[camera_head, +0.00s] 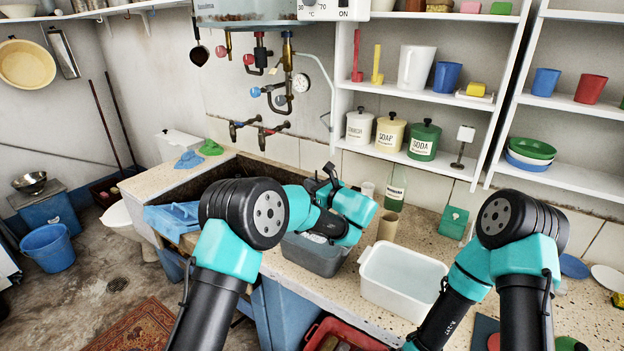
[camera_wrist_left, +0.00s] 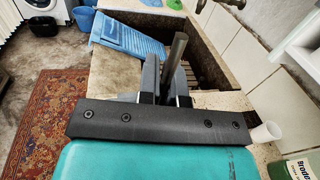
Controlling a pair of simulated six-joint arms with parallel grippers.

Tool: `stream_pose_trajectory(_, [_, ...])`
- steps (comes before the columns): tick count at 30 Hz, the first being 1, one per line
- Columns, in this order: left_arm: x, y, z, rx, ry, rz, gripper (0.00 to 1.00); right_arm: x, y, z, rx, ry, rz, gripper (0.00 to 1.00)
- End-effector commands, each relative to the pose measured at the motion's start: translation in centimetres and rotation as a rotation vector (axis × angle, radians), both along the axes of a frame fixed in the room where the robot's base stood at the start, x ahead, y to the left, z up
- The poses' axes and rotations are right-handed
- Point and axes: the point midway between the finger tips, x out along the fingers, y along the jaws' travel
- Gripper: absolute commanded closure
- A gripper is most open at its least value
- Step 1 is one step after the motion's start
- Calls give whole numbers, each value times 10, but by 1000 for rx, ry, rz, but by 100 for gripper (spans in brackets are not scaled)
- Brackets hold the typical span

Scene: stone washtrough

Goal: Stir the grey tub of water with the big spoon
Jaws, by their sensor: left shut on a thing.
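The grey tub (camera_head: 318,258) stands on the speckled counter in the head view, partly hidden behind my left arm. My left gripper (camera_head: 330,182) is above and behind the tub. In the left wrist view my left gripper (camera_wrist_left: 165,92) is shut on a grey handle, which I take for the big spoon (camera_wrist_left: 175,58); it stands up slightly tilted between the fingers. The spoon's lower end is hidden, and so is most of the water in the tub. My right arm is at the right of the head view, but its gripper is out of the picture.
A white tub (camera_head: 402,282) stands right of the grey tub, with a brown tube (camera_head: 388,226) and a green bottle (camera_head: 395,194) behind. The stone trough (camera_head: 232,168) and blue washboard (camera_head: 172,218) lie to the left. A red crate (camera_head: 345,336) sits below the counter edge.

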Motion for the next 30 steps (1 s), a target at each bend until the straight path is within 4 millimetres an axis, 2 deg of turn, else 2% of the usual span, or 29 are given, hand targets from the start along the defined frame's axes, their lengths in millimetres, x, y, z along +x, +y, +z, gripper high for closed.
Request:
stream_pose_trajectory(18, [0,0,-47,0,0,0,100,0,0,0,0,0,0,57])
stream_pose_trajectory(30, [0,0,-54,0,0,0,100,0,0,0,0,0,0,57])
